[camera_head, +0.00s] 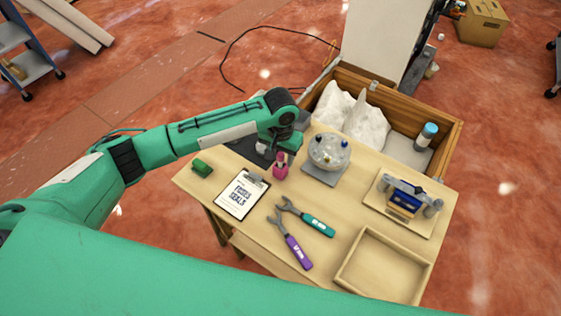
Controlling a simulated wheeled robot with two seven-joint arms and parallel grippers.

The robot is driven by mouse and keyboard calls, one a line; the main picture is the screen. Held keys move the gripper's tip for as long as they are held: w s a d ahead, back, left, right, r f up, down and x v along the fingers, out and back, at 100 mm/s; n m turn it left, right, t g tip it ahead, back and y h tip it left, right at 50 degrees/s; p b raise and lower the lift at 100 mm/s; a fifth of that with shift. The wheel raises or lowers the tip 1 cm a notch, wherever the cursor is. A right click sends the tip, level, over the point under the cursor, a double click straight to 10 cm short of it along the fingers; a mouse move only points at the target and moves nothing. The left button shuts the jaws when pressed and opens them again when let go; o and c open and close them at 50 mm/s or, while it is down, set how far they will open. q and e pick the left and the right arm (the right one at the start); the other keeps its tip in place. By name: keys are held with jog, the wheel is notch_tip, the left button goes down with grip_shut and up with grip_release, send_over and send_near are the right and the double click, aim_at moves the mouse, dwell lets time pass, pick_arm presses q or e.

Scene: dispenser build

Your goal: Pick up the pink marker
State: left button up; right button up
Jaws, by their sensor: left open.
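A small pink upright object (281,171), which looks like the pink marker, stands on the wooden table behind the clipboard. My left gripper (281,153) points down right over it, and its fingers overlap the object's top in the picture. The left gripper is open. The fingers are small and dark here, so I cannot tell whether they touch the object. My right gripper is not in view.
Two wrenches, teal (317,225) and purple (298,252), lie in front. An empty wooden tray (342,279) is front right; an open crate (453,125) is behind.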

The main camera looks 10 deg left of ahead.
pick_arm(q)
jog(key=shift+f, duration=0.5)
jog(key=shift+c, duration=0.2)
grip_shut()
jog(key=shift+r, duration=0.2)
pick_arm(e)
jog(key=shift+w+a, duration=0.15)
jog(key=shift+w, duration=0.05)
